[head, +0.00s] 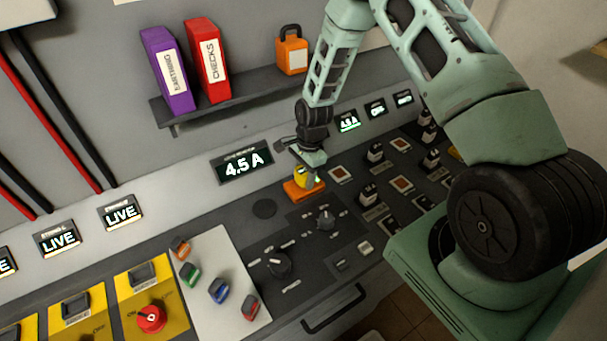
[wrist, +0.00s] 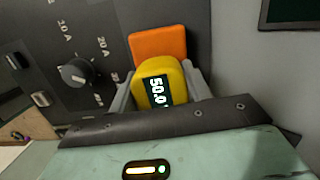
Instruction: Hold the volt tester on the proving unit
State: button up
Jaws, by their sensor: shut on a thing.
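The volt tester (wrist: 180,82) is a yellow block with a small dark screen reading about 50.0; the end of the reading is cut off by its edge. My gripper (wrist: 165,92) is shut on it, with a grey finger at each side. The proving unit (wrist: 158,46) is the orange block just beyond the tester in the wrist view. In the head view the yellow tester (head: 300,175) stands over the orange proving unit (head: 303,190) on the dark panel, below my gripper (head: 305,170). The tester hides part of the unit, and I cannot see their contact.
A display (head: 241,161) reading 4,5 A is on the wall behind. A shelf (head: 240,97) above holds a purple binder (head: 167,70), a red binder (head: 208,60) and an orange padlock (head: 291,50). Knobs (head: 325,220) and switches crowd the panel.

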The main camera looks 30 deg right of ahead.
jog(key=shift+r+p, duration=2.05)
jog(key=shift+r, duration=1.4)
